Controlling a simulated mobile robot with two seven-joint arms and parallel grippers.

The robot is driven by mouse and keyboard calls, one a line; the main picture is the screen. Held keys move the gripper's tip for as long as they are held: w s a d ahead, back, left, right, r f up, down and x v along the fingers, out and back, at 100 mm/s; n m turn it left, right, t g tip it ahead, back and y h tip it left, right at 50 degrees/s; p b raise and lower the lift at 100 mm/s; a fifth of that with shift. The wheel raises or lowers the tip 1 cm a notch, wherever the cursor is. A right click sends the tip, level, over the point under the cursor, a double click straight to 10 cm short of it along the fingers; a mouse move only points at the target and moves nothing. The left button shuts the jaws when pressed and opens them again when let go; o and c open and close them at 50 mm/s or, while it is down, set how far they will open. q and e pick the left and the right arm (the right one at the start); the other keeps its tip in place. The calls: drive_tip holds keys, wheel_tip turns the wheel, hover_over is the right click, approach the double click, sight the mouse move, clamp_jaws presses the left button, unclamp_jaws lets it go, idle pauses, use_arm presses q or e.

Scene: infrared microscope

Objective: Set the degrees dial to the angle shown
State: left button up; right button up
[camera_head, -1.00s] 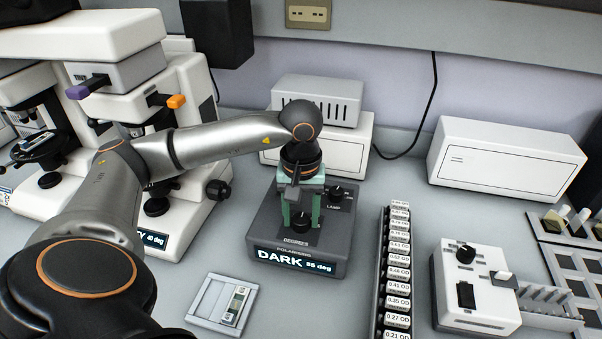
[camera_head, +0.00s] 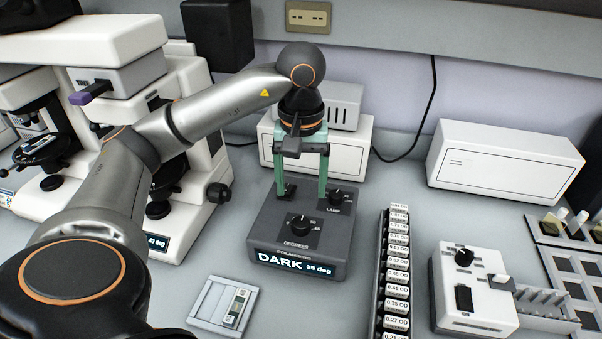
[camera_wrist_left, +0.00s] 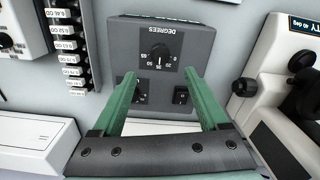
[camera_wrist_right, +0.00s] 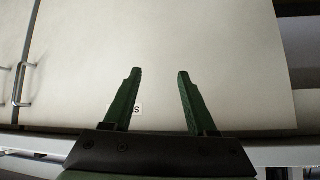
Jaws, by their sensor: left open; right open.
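The degrees dial (camera_head: 300,224) is a black knob on top of the dark grey polarizer box (camera_head: 335,240). It also shows in the left wrist view (camera_wrist_left: 158,57). The box's display (camera_head: 293,263) reads DARK and a value that looks like 36 or 38 deg. A microscope display (camera_head: 157,242) ends in 40 deg. My left gripper (camera_head: 302,190) is open and empty, its green fingers pointing down above the rear part of the box, behind the dial and apart from it. My right gripper (camera_wrist_right: 160,73) is open and empty before a pale panel.
The lamp knob (camera_head: 336,196) sits close to my left gripper's right finger. A rocker switch (camera_wrist_left: 181,95) is near its other finger. White microscopes (camera_head: 185,195) stand at left. A rack of OD filters (camera_head: 396,262) and a white device (camera_head: 475,285) stand at right.

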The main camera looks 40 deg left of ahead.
use_arm(q)
wheel_tip(320, 180, up, 3)
drive_tip(key=shift+r+p, duration=0.1)
drive_tip(key=shift+p, duration=0.4)
use_arm(e)
drive_tip(key=shift+d+r, duration=0.4)
drive_tip(key=shift+d, duration=0.1)
drive_tip(key=shift+s+a, duration=0.1)
drive_tip(key=shift+a, duration=0.05)
